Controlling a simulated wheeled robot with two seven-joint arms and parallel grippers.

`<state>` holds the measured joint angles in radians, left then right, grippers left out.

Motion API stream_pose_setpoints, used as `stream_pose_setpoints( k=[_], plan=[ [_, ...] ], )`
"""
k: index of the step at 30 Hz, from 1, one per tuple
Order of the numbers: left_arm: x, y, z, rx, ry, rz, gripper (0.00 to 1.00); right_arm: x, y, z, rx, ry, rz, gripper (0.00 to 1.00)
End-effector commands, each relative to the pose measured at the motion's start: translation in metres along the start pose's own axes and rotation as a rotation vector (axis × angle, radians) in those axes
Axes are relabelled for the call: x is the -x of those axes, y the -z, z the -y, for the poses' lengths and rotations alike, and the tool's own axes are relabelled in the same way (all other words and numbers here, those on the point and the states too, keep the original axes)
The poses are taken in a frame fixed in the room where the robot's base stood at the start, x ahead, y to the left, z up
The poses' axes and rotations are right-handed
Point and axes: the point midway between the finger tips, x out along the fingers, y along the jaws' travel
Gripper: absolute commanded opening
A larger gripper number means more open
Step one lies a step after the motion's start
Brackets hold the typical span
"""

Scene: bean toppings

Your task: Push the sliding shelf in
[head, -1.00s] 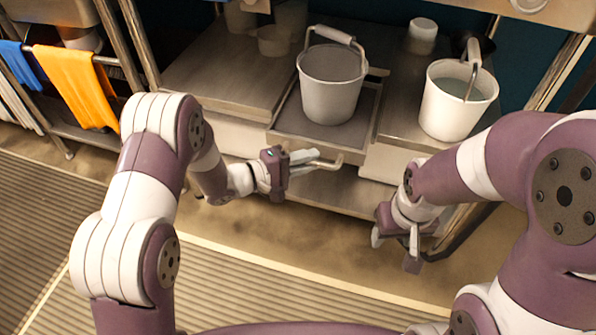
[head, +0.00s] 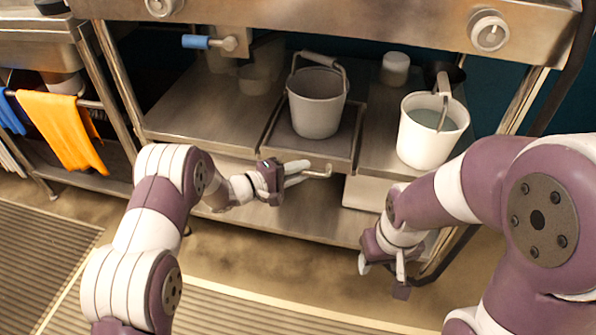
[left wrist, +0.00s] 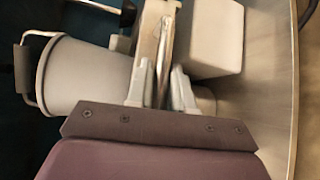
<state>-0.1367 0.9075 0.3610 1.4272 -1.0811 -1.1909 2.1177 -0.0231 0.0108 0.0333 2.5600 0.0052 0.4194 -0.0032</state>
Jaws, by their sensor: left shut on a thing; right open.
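The sliding shelf (head: 341,144) is a dark metal tray in the middle of the steel unit, its front edge close to level with the neighbouring surfaces. A grey bucket (head: 317,103) stands upright on it. A bar handle (head: 320,173) sits at the shelf's front. My left gripper (head: 298,173) is shut on this handle. In the left wrist view, the handle (left wrist: 166,50) passes between the two fingers (left wrist: 162,90). My right gripper (head: 382,275) is open and empty, low in front of the unit's right side, apart from the shelf.
A white bucket (head: 433,130) holding liquid stands on the right surface, with a small white container (head: 395,69) behind it. The left surface (head: 198,110) is mostly clear. A blue-handled tap (head: 200,42) sits above. Orange cloth (head: 62,130) hangs at left. The floor in front is open.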

Motion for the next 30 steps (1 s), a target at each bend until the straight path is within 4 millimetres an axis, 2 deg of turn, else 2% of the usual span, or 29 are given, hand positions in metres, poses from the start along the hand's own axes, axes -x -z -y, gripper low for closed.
stream_pose_setpoints(
  k=[1,2,3,14,17,24,30],
  plan=[
    [-0.001,0.003,-0.004,-0.006,-0.007,-0.008,0.28,0.000,0.000,0.000,0.000,0.000,0.000,0.54],
    [-0.001,0.003,-0.004,-0.007,-0.007,-0.008,0.38,0.000,0.000,0.000,0.000,0.000,0.000,0.54],
    [-0.001,0.003,-0.004,-0.006,-0.007,-0.007,0.41,0.000,0.000,0.000,0.000,0.000,0.000,0.54],
    [0.002,0.002,-0.006,-0.007,-0.008,-0.006,0.41,0.002,0.000,0.000,0.000,0.000,0.000,0.54],
    [0.018,0.003,-0.009,-0.005,-0.005,-0.008,0.41,0.012,0.001,0.000,0.000,0.000,0.000,0.54],
    [0.084,0.001,-0.008,-0.001,-0.004,-0.009,0.41,0.040,0.005,0.000,0.000,0.000,0.000,0.54],
    [0.120,0.001,-0.004,-0.001,-0.004,-0.007,0.41,0.050,0.006,0.000,0.000,0.000,0.000,0.54]
  ],
)
